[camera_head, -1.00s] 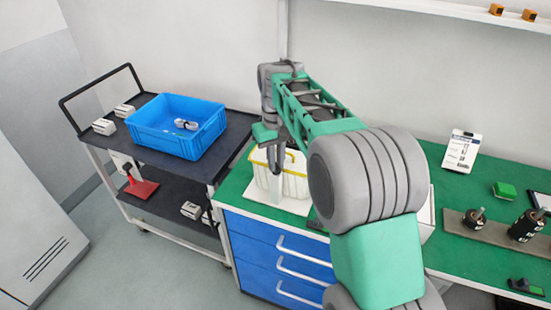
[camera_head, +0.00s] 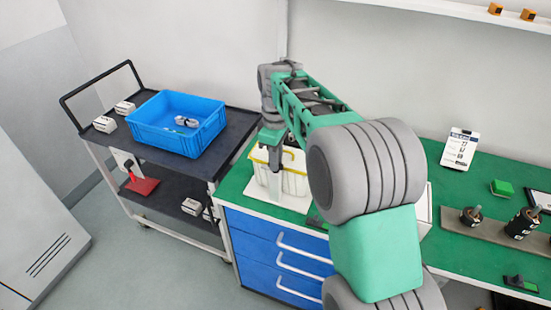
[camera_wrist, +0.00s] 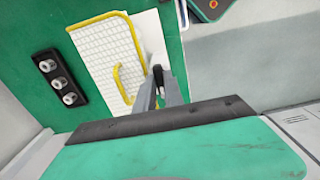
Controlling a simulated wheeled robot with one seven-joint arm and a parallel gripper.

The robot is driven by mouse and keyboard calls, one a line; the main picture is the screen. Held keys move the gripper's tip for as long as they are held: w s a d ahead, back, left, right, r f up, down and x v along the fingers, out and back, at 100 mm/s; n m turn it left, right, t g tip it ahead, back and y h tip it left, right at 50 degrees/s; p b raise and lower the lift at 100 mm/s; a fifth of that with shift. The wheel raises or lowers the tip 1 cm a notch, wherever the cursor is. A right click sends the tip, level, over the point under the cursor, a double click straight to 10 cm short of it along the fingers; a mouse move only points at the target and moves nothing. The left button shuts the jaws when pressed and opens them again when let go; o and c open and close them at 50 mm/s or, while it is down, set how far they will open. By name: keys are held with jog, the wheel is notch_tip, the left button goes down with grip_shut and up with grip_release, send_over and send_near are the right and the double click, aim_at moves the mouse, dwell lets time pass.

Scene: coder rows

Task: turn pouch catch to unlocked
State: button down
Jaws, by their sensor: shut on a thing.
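My gripper (camera_wrist: 157,76) is at the pouch's right side in the wrist view, beside the bend of the yellow edging. Its grey fingers are close together, shut on a small part that they mostly hide, seemingly the pouch catch. Which way the catch is turned cannot be told. In the head view my gripper (camera_head: 274,165) points down in front of the pouch, and my arm covers the pouch's right part.
A black strip with three knobs (camera_wrist: 60,78) lies left of the pouch in the wrist view. A cart with a blue crate (camera_head: 178,124) stands left of the bench. A stand with black-bodied parts (camera_head: 500,225) and a propped card (camera_head: 460,148) are at the right.

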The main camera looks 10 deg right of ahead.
jog(key=shift+r, duration=0.1)
dwell(0.3)
jog(key=c, duration=1.4)
grip_release()
jog(key=shift+c, duration=0.2)
notch_tip(320, 180, up, 7)
jog(key=shift+w+f+b, duration=0.1)
jog(key=shift+b, duration=0.25)
jog(key=shift+r, duration=0.45)
jog(key=s+f+m+t, duration=0.1)
jog(key=s+f+m, duration=0.3)
jog(key=s, duration=0.6)
jog(key=s+f+m+t, duration=0.2)
jog(key=s+f+m, duration=0.2)
jog(key=s, duration=0.6)
jog(key=shift+s+a+f+m+t, duration=0.15)
jog(key=shift+s+a+m+t, duration=0.15)
jog(key=shift+m, duration=0.9)
